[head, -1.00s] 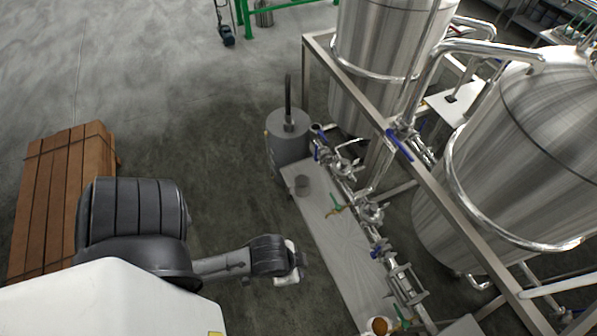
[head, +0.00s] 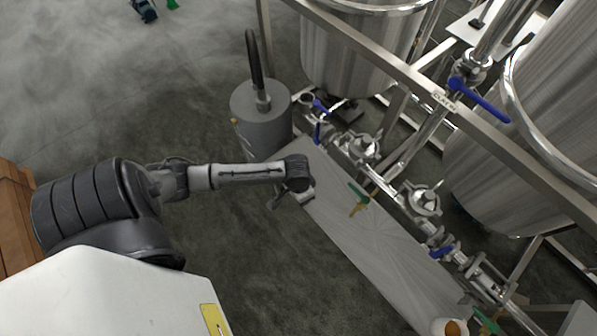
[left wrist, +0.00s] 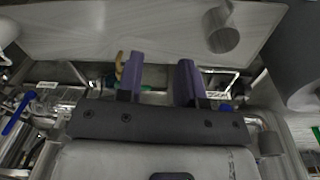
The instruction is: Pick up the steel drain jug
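The steel drain jug (left wrist: 221,30) is a small grey metal cylinder on the pale bench top (left wrist: 110,28) in the left wrist view. In the head view my left arm hides it. My left gripper (head: 290,200) is over the near left edge of the bench in the head view. In the left wrist view its two purple fingers (left wrist: 160,78) are spread apart with nothing between them. The jug lies beyond the fingertips and off to the right there, apart from them. My right gripper is in neither view.
A grey drum (head: 262,110) with a black hose stands at the bench's far end. Pipework with blue-handled valves (head: 320,105) and a green-handled tap (head: 358,195) lines the bench's right side.

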